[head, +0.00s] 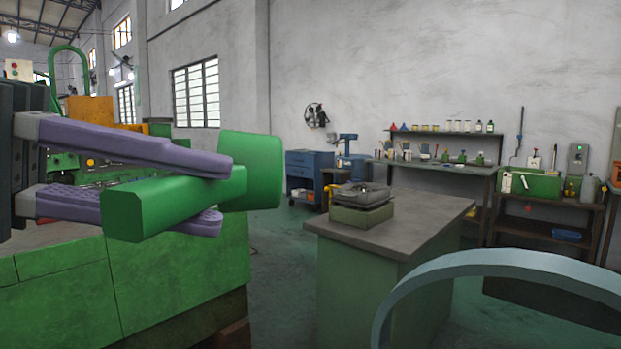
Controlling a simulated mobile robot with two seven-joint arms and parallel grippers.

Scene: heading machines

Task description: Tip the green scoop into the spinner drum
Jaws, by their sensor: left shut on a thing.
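The green scoop (250,172) is in my left gripper (218,194) at the left of the head view. The purple fingers are shut on its thick green handle, one above and one below. The scoop's wide end points right and away, and its inside is hidden, so I cannot tell what it holds. A pale blue-grey curved rim (475,265), which looks like the spinner drum's, rises at the lower right. The rest of it is cut off. The scoop is to the left of this rim and apart from it. My right gripper is not in view.
A green machine (180,280) stands below and behind the scoop. A green cabinet with a grey top (425,217) stands in the middle, carrying a small dark device (361,205). Benches with bottles and tools (435,170) line the back wall. Open floor lies between machine and cabinet.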

